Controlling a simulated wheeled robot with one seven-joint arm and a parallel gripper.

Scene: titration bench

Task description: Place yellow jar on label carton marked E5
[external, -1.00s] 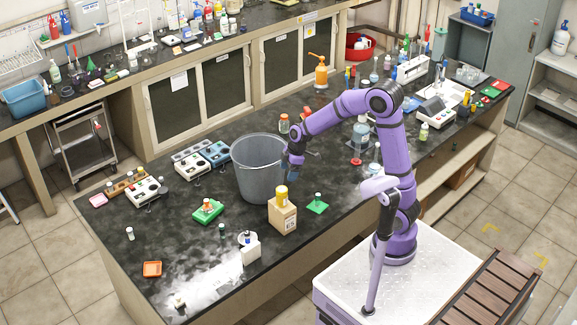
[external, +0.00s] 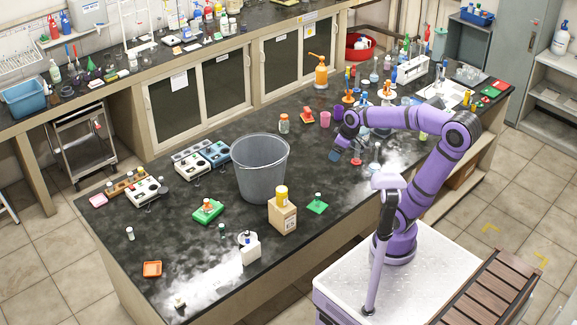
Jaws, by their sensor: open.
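The yellow jar (external: 281,195) stands upright on top of the tan label carton (external: 283,217). The carton stands on the dark bench and has a printed label on its front, which looks like E5. My gripper (external: 335,156) hangs over the bench, up and to the right of the jar in the picture and clear of it. It is open, and I see nothing held in it.
A large grey bucket (external: 260,170) stands just behind the carton. A green mat (external: 317,207) with a small vial lies to the carton's right. A white block (external: 251,252) stands to its front left.

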